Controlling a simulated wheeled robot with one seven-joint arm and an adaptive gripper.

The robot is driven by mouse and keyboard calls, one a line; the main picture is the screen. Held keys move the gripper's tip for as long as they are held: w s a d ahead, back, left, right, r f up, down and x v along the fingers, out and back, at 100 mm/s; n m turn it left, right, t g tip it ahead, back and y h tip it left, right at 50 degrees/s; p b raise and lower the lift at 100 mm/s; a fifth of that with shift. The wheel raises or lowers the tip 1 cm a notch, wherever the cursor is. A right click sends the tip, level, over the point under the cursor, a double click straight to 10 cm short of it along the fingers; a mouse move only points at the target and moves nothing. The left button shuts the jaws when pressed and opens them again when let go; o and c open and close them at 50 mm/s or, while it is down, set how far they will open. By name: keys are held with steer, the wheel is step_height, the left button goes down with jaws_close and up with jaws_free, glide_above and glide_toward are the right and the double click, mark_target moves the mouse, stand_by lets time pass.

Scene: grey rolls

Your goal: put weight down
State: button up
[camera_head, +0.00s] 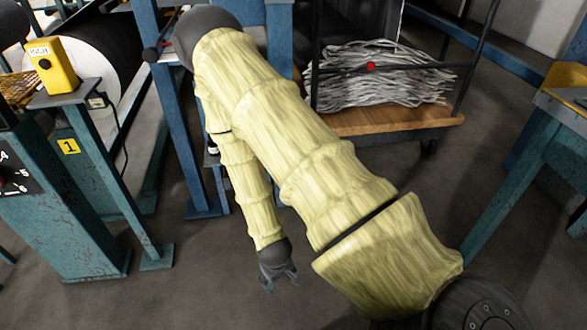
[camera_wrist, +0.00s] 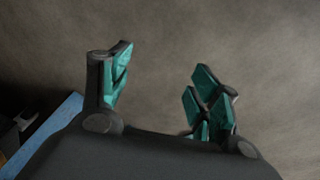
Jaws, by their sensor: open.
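My gripper (camera_head: 279,281) hangs low over the grey floor in the head view, below the end of my sleeved arm. In the wrist view my gripper (camera_wrist: 163,92) has its two fingers spread apart, with teal pads and nothing between them. I cannot make out a weight for certain in either view.
A wooden-decked cart (camera_head: 385,122) with a heap of grey strands (camera_head: 380,78) stands at the back. Blue posts (camera_head: 180,130) and a yellow box (camera_head: 50,65) on a stand are at left. A blue-legged table (camera_head: 520,165) is at right. The floor (camera_head: 190,285) around the gripper is clear.

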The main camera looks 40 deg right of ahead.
steer(key=s+a+f, duration=0.1)
steer(key=s+a, duration=0.2)
steer(key=s, duration=0.4)
steer(key=s+a+f+g+y, duration=0.1)
steer(key=s+a, duration=0.3)
steer(key=s, duration=0.4)
steer(key=shift+s+a+f+n, duration=0.3)
steer(key=shift+f, duration=0.15)
